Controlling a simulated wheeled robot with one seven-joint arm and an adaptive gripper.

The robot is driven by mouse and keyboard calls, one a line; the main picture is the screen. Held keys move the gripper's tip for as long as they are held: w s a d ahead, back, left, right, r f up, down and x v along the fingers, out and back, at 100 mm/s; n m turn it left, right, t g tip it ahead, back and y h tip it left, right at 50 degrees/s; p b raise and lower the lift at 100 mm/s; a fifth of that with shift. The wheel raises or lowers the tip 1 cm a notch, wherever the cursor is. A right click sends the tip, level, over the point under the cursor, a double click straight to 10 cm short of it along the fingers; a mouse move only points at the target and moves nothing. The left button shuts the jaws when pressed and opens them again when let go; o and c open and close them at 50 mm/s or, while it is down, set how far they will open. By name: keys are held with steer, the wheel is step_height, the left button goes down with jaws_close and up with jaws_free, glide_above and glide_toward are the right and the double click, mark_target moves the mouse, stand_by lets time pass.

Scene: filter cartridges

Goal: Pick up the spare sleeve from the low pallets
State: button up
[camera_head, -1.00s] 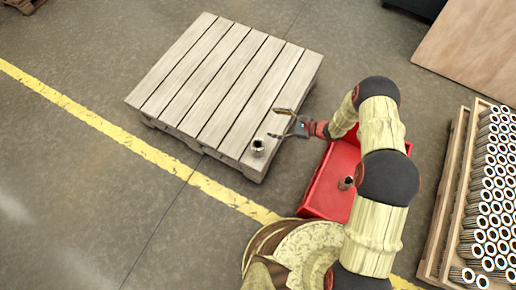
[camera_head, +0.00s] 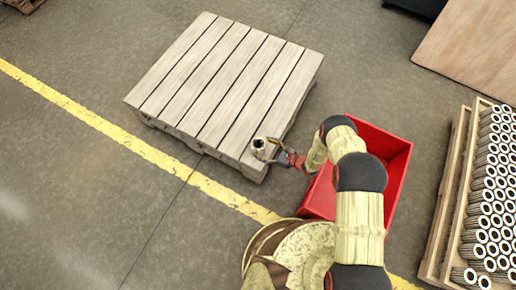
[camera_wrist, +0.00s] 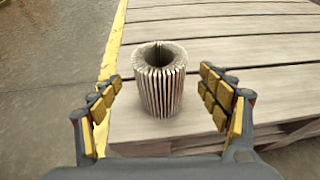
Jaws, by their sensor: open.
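The spare sleeve (camera_head: 259,144) is a short pleated cylinder with a hollow centre. It stands upright near the front corner of the low wooden pallet (camera_head: 215,80). In the wrist view the sleeve (camera_wrist: 160,92) stands between the two fingers, a little beyond their tips, with a gap on each side. My gripper (camera_head: 268,150) is open at the sleeve, and its yellow-padded fingers also show in the wrist view (camera_wrist: 162,95). Nothing is held.
A red bin (camera_head: 392,165) stands right of the pallet, partly hidden by my arm. A wooden crate (camera_head: 447,200) with many similar sleeves is at the right. A yellow line (camera_head: 110,128) crosses the floor. A large brown board (camera_head: 470,45) lies at upper right.

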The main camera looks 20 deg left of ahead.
mark_target(258, 146)
steer(key=b+x, duration=0.1)
steer(key=x, duration=0.3)
steer(key=shift+a+r, duration=0.1)
steer(key=shift+a, duration=0.15)
steer(key=shift+c, duration=1.1)
steer(key=c, duration=1)
